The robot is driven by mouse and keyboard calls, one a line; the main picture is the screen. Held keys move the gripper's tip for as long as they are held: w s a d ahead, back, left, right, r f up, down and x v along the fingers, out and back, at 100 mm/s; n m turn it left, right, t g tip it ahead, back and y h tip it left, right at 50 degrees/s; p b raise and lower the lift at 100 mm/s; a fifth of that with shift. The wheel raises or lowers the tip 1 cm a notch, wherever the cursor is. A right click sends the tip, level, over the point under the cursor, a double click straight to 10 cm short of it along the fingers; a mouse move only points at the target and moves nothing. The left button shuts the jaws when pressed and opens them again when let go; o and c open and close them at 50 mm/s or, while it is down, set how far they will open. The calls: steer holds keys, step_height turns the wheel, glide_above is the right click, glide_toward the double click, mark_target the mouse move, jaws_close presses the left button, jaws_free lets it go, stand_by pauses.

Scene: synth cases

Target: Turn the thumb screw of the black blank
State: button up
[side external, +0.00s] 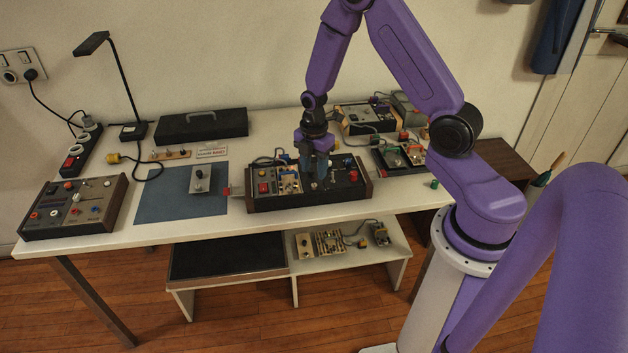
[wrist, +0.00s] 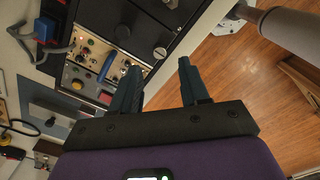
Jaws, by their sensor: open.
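The black blank (wrist: 145,36) is a plain dark panel in the module case (side external: 262,205), right of the module with the blue handle. It also shows in the side external view (side external: 343,186), partly behind my gripper. My gripper (wrist: 160,67) is open and empty, with one finger on each side of the line toward the lower screw. In the side external view my gripper (side external: 319,181) is over the case; the gap below its tips is unclear.
A module with a blue handle (wrist: 108,66) stands beside the blank. A blue mat (side external: 160,203) with a grey module (side external: 199,178) lies left of the case. More cases (side external: 365,117) stand behind it. The table's front edge is close to the case.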

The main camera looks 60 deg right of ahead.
mark_target(314, 185)
steer(key=shift+f, duration=2.6)
jaws_close()
